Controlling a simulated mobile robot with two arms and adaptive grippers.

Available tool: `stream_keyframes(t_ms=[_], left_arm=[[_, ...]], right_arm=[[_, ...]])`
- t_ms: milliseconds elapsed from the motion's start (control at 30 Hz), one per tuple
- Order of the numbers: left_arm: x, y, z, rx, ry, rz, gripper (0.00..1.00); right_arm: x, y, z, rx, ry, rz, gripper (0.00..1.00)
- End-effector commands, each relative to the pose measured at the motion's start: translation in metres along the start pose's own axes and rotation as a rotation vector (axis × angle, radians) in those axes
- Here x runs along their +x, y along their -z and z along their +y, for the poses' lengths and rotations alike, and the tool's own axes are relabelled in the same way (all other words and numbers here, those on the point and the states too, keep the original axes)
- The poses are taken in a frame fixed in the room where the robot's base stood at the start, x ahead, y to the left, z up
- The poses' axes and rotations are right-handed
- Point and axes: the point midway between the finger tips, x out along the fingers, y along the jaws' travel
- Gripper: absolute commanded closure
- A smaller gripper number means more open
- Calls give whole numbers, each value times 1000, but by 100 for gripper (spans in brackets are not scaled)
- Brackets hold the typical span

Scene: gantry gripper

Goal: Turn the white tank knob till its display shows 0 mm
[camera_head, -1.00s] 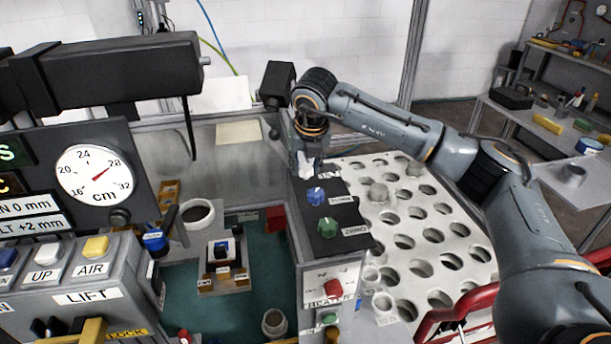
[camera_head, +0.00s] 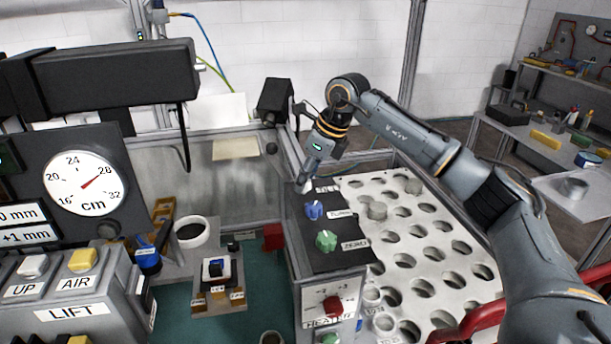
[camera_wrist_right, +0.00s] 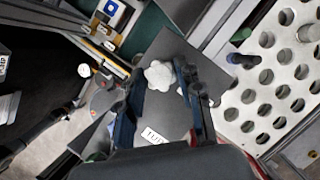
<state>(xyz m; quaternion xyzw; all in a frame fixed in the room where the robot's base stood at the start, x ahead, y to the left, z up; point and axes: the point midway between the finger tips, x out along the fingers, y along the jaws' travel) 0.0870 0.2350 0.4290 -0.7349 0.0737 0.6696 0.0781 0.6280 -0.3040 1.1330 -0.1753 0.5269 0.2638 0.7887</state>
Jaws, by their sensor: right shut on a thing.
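The white knob (camera_wrist_right: 159,75) shows in the right wrist view, lobed, on a dark panel (camera_wrist_right: 180,112). My right gripper (camera_wrist_right: 158,78) has its two dark fingers on either side of it and is shut on it. In the head view my right gripper (camera_head: 309,181) points down, tilted, at the far end of the dark knob panel (camera_head: 335,257); the knob is mostly hidden there. At the left edge, a lower display (camera_head: 25,236) reads +1 mm and an upper display (camera_head: 22,213) reads 0 mm; their names are cut off. My left gripper is out of view.
A blue knob (camera_head: 314,210) and a green knob (camera_head: 326,241) stand on the same panel, nearer me. A white plate with holes (camera_head: 420,262) lies to the right. A round cm gauge (camera_head: 84,183) and a LIFT button box (camera_head: 75,311) are at left.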

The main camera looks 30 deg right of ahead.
Motion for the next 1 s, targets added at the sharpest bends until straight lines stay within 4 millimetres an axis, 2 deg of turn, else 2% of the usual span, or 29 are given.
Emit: stream_keyframes(t_ms=[500,1000], left_arm=[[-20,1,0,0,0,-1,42],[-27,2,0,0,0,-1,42]], right_arm=[[-2,-2,-3,-400,-165,-1,96],[0,-1,-4,-557,-227,1,96]])
